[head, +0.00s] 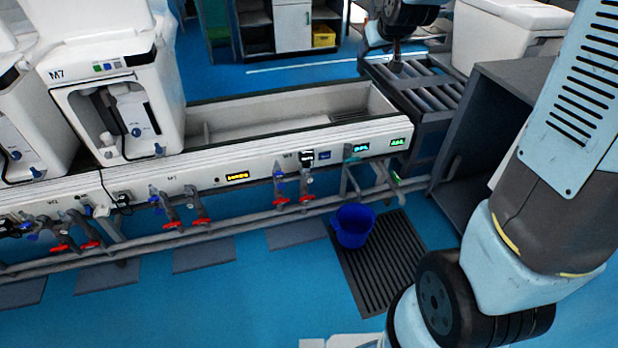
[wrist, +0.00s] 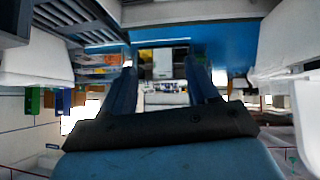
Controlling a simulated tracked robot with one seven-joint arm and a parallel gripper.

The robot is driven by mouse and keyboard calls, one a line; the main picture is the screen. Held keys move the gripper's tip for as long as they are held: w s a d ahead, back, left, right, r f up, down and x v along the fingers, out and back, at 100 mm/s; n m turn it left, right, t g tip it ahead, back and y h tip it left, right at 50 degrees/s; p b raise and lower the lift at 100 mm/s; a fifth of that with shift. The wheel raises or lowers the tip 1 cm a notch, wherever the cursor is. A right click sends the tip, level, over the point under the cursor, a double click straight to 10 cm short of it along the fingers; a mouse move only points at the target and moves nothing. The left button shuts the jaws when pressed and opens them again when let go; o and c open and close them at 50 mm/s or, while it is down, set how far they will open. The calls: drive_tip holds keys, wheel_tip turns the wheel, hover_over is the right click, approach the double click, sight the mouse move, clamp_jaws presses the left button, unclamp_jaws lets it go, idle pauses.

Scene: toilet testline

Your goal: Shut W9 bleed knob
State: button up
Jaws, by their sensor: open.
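The W9 place is on the white rail in the head view, with a small W9 label (head: 284,155) and a black unit beside it. Below it hang a pair of pipe valves with red handles (head: 281,201) and small blue parts (head: 278,174). Which of these small parts is the bleed knob, and how it is turned, I cannot tell. My gripper (wrist: 160,75) is open and empty in the wrist view. Its two dark fingers stand apart, with only distant room between them. The W9 valves are not recognisable in the wrist view.
A blue bucket (head: 353,225) stands on a dark floor grate (head: 386,262) right of the W9 valves. A roller conveyor (head: 425,90) and a grey open cabinet (head: 490,125) stand at the right. The M7 toilet unit (head: 115,90) is at left.

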drive_tip(key=w+a+f+n+t, duration=0.1)
drive_tip(key=w+a+f, duration=0.2)
drive_tip(key=w+f, duration=0.4)
drive_tip(key=w+a+f+n+t, duration=0.1)
drive_tip(key=w+a+f, duration=0.1)
drive_tip(key=w+f, duration=0.45)
drive_tip(key=n+t+y, duration=0.2)
drive_tip(key=n+t, duration=0.2)
hover_over(310, 181)
drive_tip(key=d, duration=0.3)
wheel_tip(310, 181, down, 36)
drive_tip(key=s+f+n+t+y, duration=0.25)
drive_tip(key=s+f, duration=0.75)
drive_tip(key=f, duration=0.5)
drive_tip(key=shift+g+h, duration=0.25)
drive_tip(key=shift+h, duration=0.2)
drive_tip(key=x, duration=1.3)
drive_tip(key=shift+w+a+r, duration=0.1)
drive_tip(key=shift+w+a, duration=0.05)
drive_tip(key=shift+c, duration=0.3)
drive_tip(key=c, duration=0.9)
